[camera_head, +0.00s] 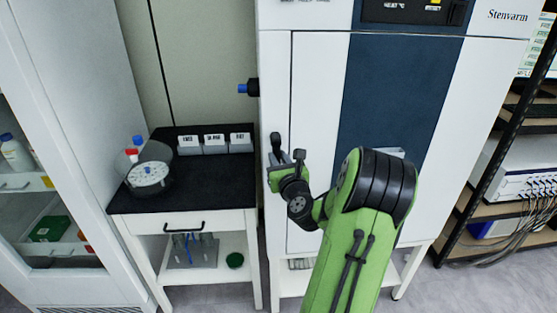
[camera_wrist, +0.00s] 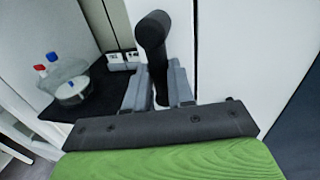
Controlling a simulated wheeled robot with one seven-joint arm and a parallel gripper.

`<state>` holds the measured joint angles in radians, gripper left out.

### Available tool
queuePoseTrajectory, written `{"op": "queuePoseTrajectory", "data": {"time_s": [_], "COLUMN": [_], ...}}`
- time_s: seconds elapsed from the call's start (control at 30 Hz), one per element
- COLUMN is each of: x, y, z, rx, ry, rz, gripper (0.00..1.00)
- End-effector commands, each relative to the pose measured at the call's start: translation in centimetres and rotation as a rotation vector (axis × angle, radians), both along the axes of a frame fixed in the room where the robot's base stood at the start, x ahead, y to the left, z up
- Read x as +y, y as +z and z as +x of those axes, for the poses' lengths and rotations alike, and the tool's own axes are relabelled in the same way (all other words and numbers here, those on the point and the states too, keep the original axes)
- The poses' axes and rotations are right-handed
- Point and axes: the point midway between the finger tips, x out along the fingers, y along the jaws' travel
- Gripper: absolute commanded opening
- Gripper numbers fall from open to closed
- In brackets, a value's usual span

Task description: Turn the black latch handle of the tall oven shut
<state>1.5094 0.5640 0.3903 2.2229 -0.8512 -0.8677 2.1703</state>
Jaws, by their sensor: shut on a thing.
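The tall oven (camera_head: 310,120) is a white cabinet with a dark blue panel down its door; the door looks flush with the body. Its black latch handle (camera_head: 276,143) sits at the left edge of the door, about mid-height. In the wrist view the handle (camera_wrist: 153,35) stands upright with a rounded end and rises between the fingers. My gripper (camera_head: 285,160) is at the handle, with its fingers closed around it; in the wrist view the grey fingers (camera_wrist: 157,88) press on both sides. The handle's lower part and pivot are hidden by my gripper.
A small table (camera_head: 195,180) with a black top stands left of the oven, holding a round clear vessel (camera_head: 149,174) and labelled boxes (camera_head: 215,143). A blue-tipped black fitting (camera_head: 248,88) juts from the oven's left side. A shelf rack (camera_head: 500,150) stands at right.

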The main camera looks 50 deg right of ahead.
Motion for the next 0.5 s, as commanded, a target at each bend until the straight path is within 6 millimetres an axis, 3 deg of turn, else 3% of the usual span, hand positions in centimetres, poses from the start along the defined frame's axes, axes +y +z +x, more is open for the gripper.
{"op": "queuePoseTrajectory", "data": {"time_s": [0.5], "x": [-0.89], "y": [0.73], "z": [-1.01], "rx": [0.263], "ry": [0.002], "rz": [-0.231], "gripper": [0.0]}}
